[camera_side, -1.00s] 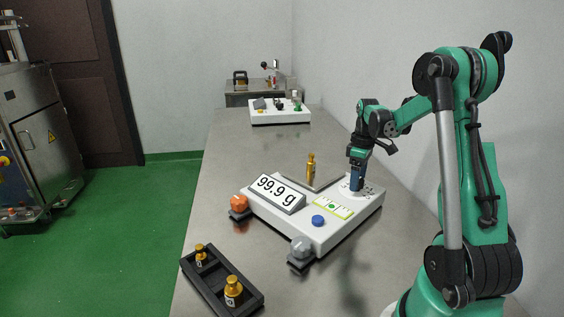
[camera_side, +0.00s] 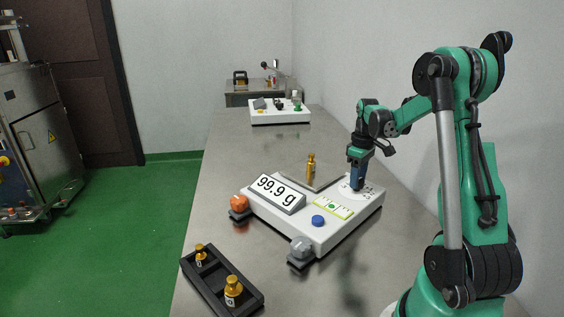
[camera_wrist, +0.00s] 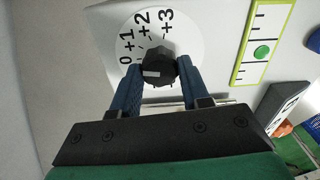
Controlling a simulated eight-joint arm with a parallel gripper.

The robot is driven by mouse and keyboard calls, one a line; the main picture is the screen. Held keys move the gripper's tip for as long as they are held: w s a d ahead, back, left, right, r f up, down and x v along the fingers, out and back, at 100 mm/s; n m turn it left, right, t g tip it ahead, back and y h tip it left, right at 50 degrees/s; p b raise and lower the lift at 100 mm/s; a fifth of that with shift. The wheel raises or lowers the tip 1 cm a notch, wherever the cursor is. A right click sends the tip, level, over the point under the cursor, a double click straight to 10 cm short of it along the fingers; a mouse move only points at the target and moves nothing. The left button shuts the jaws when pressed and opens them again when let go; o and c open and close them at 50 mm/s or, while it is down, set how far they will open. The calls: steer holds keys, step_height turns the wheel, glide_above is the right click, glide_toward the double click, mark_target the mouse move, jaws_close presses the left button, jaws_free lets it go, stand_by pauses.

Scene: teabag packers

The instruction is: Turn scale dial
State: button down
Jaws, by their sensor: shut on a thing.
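The scale (camera_side: 322,235) is a white box on the steel table. Its display (camera_side: 277,193) reads 99.9 g. The black dial knob (camera_wrist: 159,66) sits on a round white face (camera_wrist: 190,42) marked 0, +1, +2 and +3 in the wrist view. A pale mark shows on the left part of the knob. My gripper (camera_side: 354,187) is at the scale's far right corner, pointing down; its blue fingers (camera_wrist: 157,74) are shut on the knob from both sides. The fingers hide most of the knob in the side view.
A brass weight (camera_side: 311,167) stands upright on the scale's pan. A black tray (camera_side: 240,283) holds two weights nearby.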

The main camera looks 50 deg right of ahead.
steer(key=m, duration=0.4)
steer(key=shift+m, duration=0.3)
stand_by(0.3)
steer(key=shift+c, duration=2.1)
jaws_free()
steer(key=shift+r, duration=2.85)
